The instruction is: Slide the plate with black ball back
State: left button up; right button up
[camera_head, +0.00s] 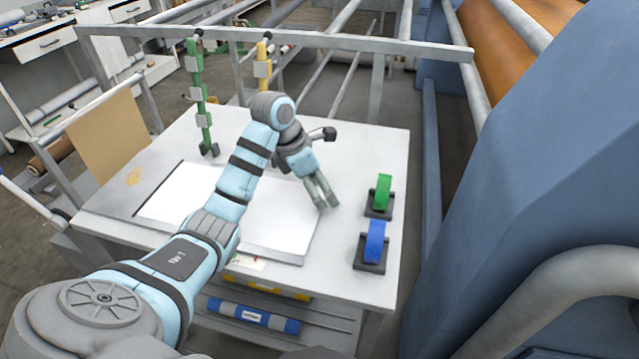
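A green upright strip (195,75) and a yellow one (262,70) stand at the back of the white table, each topped by a small black ball at the grey crossbar. The yellow strip's lower part is hidden behind my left arm. My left gripper (327,204) points down over the table, right of the white sheets and in front of the strips. Its fingers lie close together with nothing seen between them. A small black knob (329,133) shows beside my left wrist; I cannot tell what it belongs to. My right gripper is not in view.
The white table (370,150) carries white sheets (285,220), with a green tape dispenser (383,192) and a blue one (376,242) at right. A grey crossbar (350,42) spans the back. The blue press (560,170) stands at right. Rolls lie on the shelf below.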

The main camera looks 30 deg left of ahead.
pick_arm(q)
jog(key=shift+a+r, duration=0.1)
jog(key=shift+r, duration=0.1)
jog(key=shift+r, duration=0.15)
jog(key=v, duration=0.2)
jog(key=shift+s+r, duration=0.1)
jog(key=shift+r, duration=0.25)
send_over(271, 204)
jog(key=s+a, duration=0.1)
jog(key=s, duration=0.1)
jog(key=shift+w+a+f, duration=0.1)
jog(key=shift+a+f, duration=0.05)
jog(key=shift+a, duration=0.05)
jog(key=shift+d, duration=0.1)
